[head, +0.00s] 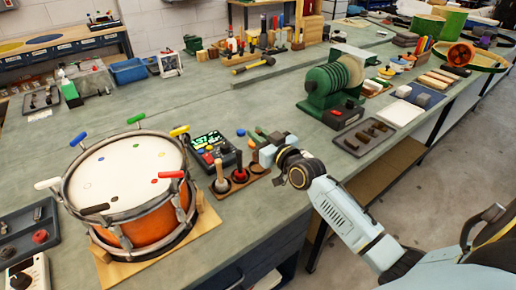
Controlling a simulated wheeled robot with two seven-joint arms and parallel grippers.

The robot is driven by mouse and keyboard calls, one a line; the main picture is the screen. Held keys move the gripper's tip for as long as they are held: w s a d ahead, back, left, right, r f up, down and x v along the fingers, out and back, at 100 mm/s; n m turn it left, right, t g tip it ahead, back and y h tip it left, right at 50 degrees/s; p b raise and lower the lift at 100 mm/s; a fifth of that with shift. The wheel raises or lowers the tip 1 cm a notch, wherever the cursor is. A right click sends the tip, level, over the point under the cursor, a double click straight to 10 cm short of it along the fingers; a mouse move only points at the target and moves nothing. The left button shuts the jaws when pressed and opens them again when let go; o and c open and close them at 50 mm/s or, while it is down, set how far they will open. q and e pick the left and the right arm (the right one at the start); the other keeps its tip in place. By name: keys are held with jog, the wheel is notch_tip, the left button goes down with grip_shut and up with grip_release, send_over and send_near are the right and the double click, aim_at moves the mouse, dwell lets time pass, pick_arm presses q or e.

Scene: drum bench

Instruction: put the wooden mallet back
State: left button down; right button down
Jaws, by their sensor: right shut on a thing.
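My right gripper (266,152) is shut, just above the right end of a small wooden holder (262,180). The wooden mallet is in its jaws; the fingers hide most of it, and only a small brownish end (257,132) shows beside them. I cannot tell whether it touches the holder. In the holder stand a tool with a pale wooden handle (221,176) and a dark one with a red collar (240,168). My left gripper is not in view.
An orange drum (140,222) with coloured pegs stands to the left on a wooden board. A green machine (332,85) stands at the back right. The bench's front edge is close to my arm.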

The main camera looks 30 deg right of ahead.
notch_tip(320, 180, down, 4)
jog(key=shift+r+b, duration=0.1)
jog(key=shift+b, duration=0.4)
jog(key=c, duration=1.4)
grip_release()
jog(key=shift+o, duration=0.2)
jog(key=shift+r, duration=0.15)
jog(key=s+p, duration=0.1)
jog(key=s, duration=1.1)
jog(key=shift+d, duration=0.45)
